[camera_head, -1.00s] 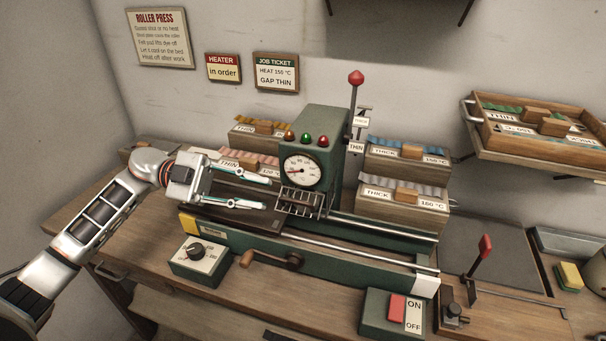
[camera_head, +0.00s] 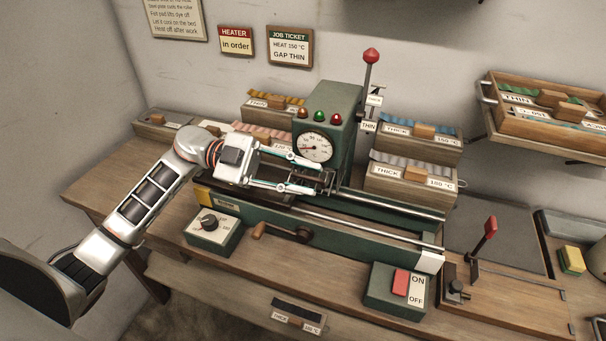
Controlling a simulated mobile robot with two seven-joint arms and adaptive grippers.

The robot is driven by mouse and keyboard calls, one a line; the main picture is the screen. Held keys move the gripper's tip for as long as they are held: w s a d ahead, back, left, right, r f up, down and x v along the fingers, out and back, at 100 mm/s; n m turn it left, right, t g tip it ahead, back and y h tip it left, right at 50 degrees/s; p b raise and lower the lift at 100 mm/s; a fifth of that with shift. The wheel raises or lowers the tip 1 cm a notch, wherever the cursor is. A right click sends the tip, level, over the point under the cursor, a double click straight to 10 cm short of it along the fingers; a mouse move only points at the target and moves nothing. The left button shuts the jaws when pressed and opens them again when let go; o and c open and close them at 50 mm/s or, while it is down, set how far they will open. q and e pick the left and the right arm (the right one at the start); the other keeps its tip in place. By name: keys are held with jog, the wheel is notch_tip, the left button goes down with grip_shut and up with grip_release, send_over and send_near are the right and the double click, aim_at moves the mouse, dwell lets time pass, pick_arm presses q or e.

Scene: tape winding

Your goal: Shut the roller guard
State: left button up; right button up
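The roller press (camera_head: 333,118) is a green machine with a round dial, on the wooden bench. Its roller guard (camera_head: 327,182) is a small dark barred cage below the dial. My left gripper (camera_head: 318,177) comes in from the left with its two fingers spread. The fingertips are at the guard, one on the upper side and one on the lower side. The fingers partly hide the guard, and I cannot tell whether they touch it or how far it is shut. My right gripper is not in view.
A lever with a red knob (camera_head: 371,56) rises right of the dial. A crank handle (camera_head: 259,230), a knob box (camera_head: 213,228) and an ON/OFF box (camera_head: 397,288) stand at the front. Strip boxes (camera_head: 411,184) are behind the rails.

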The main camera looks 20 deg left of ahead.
pick_arm(q)
grip_shut()
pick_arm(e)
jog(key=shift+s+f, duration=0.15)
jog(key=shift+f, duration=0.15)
